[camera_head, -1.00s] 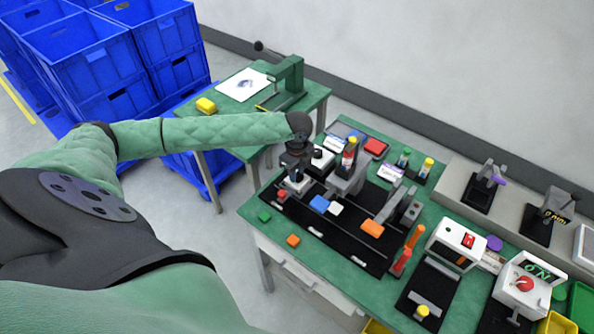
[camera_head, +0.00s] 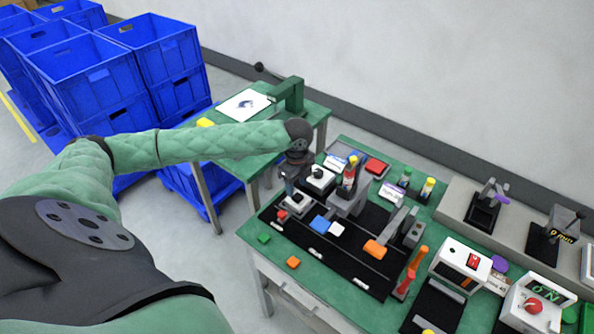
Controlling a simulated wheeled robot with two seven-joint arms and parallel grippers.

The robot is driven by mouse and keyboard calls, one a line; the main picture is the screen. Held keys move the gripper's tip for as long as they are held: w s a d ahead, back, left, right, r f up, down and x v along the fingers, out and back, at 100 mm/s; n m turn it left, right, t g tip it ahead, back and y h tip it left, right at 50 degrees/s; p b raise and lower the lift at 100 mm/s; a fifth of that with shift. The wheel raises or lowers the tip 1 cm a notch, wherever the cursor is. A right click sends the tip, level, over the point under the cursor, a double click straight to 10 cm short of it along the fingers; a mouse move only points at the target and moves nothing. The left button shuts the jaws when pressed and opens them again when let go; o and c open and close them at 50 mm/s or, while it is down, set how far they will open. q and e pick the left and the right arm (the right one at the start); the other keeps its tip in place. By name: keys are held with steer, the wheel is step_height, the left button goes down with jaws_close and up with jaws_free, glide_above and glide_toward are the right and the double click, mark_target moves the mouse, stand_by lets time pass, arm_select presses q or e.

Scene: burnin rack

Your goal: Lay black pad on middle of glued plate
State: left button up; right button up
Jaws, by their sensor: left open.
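My left gripper (camera_head: 293,196) points down over the far left part of the green workbench (camera_head: 262,252). It is open, but its fingers are small and partly hidden by the wrist. A pale grey-white block or plate (camera_head: 302,208) lies right at its fingertips; I cannot tell whether they touch. A small red block (camera_head: 282,215) is just left of it. I cannot pick out the black pad or tell which piece is the glued plate at this size. My right gripper is not in view.
Long black strips (camera_head: 335,262) on the bench carry a blue block (camera_head: 319,222), a white block (camera_head: 336,229) and an orange block (camera_head: 374,249). Grey fixtures (camera_head: 351,200) stand just right of the gripper. A white box with a red switch (camera_head: 463,262) stands at right. Blue crates (camera_head: 105,75) stack at left.

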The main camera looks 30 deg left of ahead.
mark_target(297, 196)
arm_select(q)
step_height(297, 196, up, 8)
steer(key=b, duration=0.2)
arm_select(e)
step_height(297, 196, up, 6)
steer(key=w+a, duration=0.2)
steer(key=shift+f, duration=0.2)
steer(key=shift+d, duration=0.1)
